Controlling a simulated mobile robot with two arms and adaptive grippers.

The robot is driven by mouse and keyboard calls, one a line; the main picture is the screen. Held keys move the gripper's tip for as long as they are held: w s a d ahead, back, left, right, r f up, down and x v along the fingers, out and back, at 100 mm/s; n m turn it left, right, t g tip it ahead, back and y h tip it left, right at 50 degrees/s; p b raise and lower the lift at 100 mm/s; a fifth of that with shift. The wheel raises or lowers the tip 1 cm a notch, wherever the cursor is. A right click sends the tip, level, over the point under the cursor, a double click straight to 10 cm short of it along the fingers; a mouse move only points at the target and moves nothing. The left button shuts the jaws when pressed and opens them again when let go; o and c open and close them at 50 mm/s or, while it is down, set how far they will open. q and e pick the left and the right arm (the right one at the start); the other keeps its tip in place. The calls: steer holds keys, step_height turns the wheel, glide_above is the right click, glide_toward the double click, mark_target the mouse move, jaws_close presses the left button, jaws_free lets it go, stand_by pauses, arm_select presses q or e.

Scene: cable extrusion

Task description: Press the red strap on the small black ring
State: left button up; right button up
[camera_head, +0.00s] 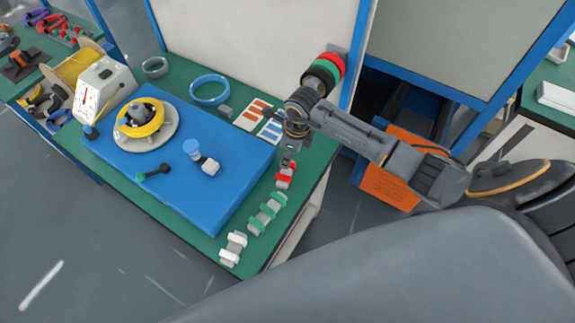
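A red strap piece (284,180) is at the right edge of the green table, at the far end of a row of strap pieces. My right gripper (288,163) points down directly above it, touching or nearly touching. Its fingers are too small and overlapped to show whether they have closed on the strap. A dark coil (141,109) sits with a yellow ring (150,128) on a round pale stand on the blue board; I cannot tell for sure whether it is the small black ring. My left gripper is not in view.
Green strap pieces (267,212) and white ones (233,247) line the table edge. A spool machine (103,87) stands left. A white panel (255,40) rises behind.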

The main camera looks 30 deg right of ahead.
steer(key=shift+f+b, duration=0.9)
steer(key=shift+f, duration=0.25)
steer(key=shift+r, duration=0.2)
steer(key=shift+c, duration=0.2)
jaws_close()
step_height(320, 180, up, 8)
steer(key=p, duration=0.5)
steer(key=shift+p, duration=0.3)
